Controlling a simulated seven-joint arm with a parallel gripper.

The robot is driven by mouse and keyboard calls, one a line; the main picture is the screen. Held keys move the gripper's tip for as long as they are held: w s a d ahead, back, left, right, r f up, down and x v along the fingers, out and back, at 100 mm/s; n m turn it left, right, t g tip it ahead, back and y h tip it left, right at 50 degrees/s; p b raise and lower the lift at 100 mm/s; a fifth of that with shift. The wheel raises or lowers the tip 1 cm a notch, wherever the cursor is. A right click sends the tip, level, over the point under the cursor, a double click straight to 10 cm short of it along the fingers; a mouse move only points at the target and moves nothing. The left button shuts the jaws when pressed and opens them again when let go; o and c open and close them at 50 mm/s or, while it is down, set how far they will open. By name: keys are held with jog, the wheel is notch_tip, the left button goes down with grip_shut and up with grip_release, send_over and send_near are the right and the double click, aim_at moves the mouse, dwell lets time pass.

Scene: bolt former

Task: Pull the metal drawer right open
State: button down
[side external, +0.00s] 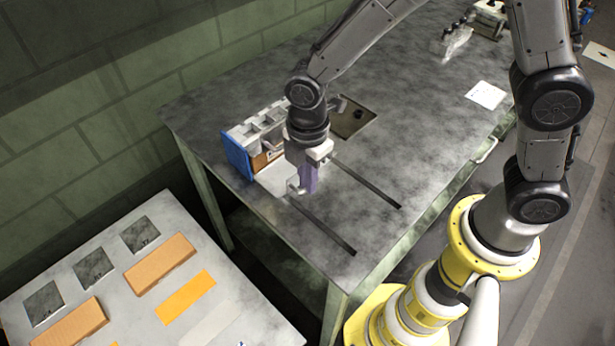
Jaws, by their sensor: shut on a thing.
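A small cabinet with a blue side wall (237,157) stands near the back left edge of the grey table, with grey bins along its top. A pale metal drawer (274,181) shows low at its front, out toward my gripper; how far it is open is hard to tell. My gripper (302,187) points down in front of the cabinet and is shut on the drawer's front end. A purple part shows at the fingers. My wrist hides part of the cabinet and the drawer's right side.
Two dark parallel strips (321,226) (366,184) run along the tabletop from the cabinet toward the front edge. A shallow tray (351,121) lies behind my wrist. A lower table (165,240) at left holds orange-brown blocks and dark plates. The tabletop between the strips looks clear.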

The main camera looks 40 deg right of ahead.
jog(key=shift+r, duration=0.1)
dwell(0.4)
jog(key=s, duration=1.8)
jog(key=c, duration=0.9)
grip_release()
jog(key=shift+c, duration=0.2)
jog(key=shift+w+r, duration=0.1)
jog(key=shift+r, duration=0.3)
notch_tip(320, 180, up, 13)
